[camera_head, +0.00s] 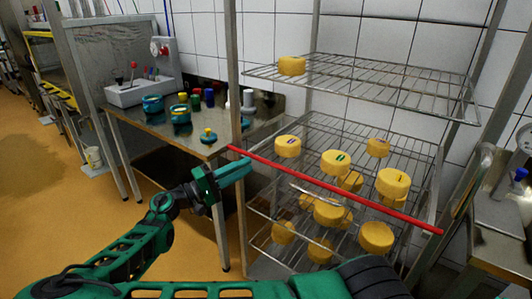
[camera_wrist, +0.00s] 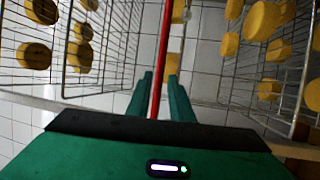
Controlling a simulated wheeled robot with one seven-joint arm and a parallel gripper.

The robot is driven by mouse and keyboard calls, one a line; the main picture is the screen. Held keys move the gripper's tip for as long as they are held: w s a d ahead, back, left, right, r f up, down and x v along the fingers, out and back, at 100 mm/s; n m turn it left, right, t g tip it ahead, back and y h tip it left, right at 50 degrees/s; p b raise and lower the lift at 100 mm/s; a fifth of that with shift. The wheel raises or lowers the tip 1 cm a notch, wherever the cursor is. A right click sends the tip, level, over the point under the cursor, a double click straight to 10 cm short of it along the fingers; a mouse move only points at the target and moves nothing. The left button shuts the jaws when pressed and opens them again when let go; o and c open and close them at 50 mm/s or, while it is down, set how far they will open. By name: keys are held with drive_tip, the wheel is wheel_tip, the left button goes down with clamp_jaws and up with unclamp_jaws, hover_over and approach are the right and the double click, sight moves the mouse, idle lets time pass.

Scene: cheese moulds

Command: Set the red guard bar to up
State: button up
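The red guard bar (camera_head: 335,190) runs across the front of the wire rack in the head view. It slopes from an upper left end near my gripper to a lower right end at the right post. My gripper (camera_head: 247,166) is at the bar's left end, just in front of the rack's left post. In the wrist view the bar (camera_wrist: 163,55) runs lengthwise into the space between the two fingers of my gripper (camera_wrist: 160,82). The fingers are apart, with a visible gap on the right of the bar. I cannot tell whether either finger touches it.
The wire rack (camera_head: 300,75) has several shelves with yellow cheeses (camera_head: 393,182) behind the bar. A steel table (camera_head: 215,150) with jars and a control box (camera_head: 140,92) stands to the left. Another steel unit (camera_head: 500,215) stands at the right.

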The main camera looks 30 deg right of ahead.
drive_tip(key=d, duration=0.3)
drive_tip(key=d+r, duration=0.1)
drive_tip(key=d, duration=0.6)
drive_tip(key=shift+s+d+r, duration=0.1)
drive_tip(key=shift+d+r, duration=0.05)
drive_tip(key=shift+r, duration=0.25)
clamp_jaws()
